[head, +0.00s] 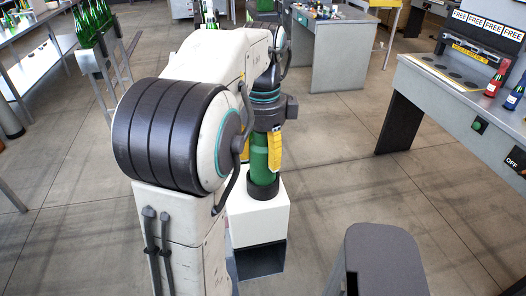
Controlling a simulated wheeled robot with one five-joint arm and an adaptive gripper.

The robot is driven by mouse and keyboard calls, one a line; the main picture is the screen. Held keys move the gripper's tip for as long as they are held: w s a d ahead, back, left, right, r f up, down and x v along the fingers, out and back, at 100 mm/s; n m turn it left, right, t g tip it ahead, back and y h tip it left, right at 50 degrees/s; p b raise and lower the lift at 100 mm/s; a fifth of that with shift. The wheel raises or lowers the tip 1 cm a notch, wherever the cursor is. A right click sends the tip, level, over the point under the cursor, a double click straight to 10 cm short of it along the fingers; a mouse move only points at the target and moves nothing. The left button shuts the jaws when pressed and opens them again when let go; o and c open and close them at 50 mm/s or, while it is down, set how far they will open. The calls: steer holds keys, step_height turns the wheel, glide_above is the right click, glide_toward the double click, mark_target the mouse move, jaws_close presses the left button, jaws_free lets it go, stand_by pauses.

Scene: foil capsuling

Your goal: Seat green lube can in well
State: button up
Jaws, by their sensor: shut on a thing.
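My gripper (264,160) is shut on the green lube can (259,157), with a yellow finger showing on its right side. The can is upright below my wrist, with a dark band at its bottom. It shows above a white block; I cannot tell whether it touches the block. On the right bench, a yellow-edged plate (446,73) has several dark round places that look like wells. The can is well apart from that plate. My arm hides part of the can's upper end.
A rack of green bottles (92,30) stands at the back left. Another table (345,55) stands behind. Open floor (340,170) lies between my arm and the right bench.

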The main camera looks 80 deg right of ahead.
steer(key=shift+f+b, duration=1.3)
steer(key=shift+f, duration=0.55)
steer(key=shift+f, duration=0.15)
steer(key=o, duration=1.3)
steer(key=shift+r, duration=5.95)
